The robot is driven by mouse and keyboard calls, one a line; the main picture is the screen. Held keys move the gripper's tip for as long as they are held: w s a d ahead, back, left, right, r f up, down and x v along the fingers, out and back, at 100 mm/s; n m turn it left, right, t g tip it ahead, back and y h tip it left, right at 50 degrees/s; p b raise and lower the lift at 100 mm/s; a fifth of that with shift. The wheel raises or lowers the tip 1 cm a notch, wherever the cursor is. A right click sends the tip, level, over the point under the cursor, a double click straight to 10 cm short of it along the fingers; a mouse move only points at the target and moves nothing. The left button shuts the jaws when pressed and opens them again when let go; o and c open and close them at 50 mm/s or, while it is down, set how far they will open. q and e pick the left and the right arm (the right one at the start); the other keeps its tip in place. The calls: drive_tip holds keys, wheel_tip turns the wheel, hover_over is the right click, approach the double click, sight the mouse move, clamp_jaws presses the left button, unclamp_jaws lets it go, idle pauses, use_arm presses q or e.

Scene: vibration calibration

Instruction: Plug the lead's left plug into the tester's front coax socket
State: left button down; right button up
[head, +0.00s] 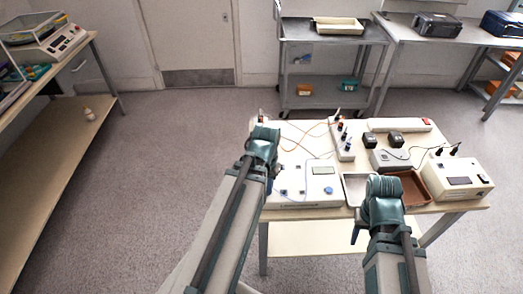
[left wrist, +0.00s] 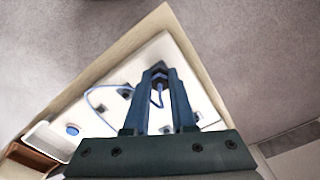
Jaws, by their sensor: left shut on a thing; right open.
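The tester, a white box with a small grey screen (head: 310,183), sits at the table's front left. In the left wrist view its pale panel (left wrist: 150,62) lies below my fingers. My left gripper (head: 262,145) is above the table's left side. In the left wrist view its fingers (left wrist: 158,82) are shut on a plug of the blue lead, mostly hidden between them. The blue lead (left wrist: 97,91) curves away over the panel. I cannot make out the front coax socket or whether the plug touches it. My right gripper (head: 384,195) is open at the table's front, its fingertips partly hidden.
A white tray (head: 355,187) and a brown tray (head: 413,187) lie right of the tester. A second white instrument (head: 460,181) stands at the right end. A grey box with dark plugs (head: 392,160), a power strip (head: 400,125) and thin orange leads (head: 300,137) lie behind.

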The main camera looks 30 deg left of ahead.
use_arm(q)
drive_tip(key=shift+f, duration=0.1)
idle(0.6)
drive_tip(key=m, duration=0.4)
idle(0.3)
drive_tip(key=shift+m, duration=2)
drive_tip(key=m, duration=0.4)
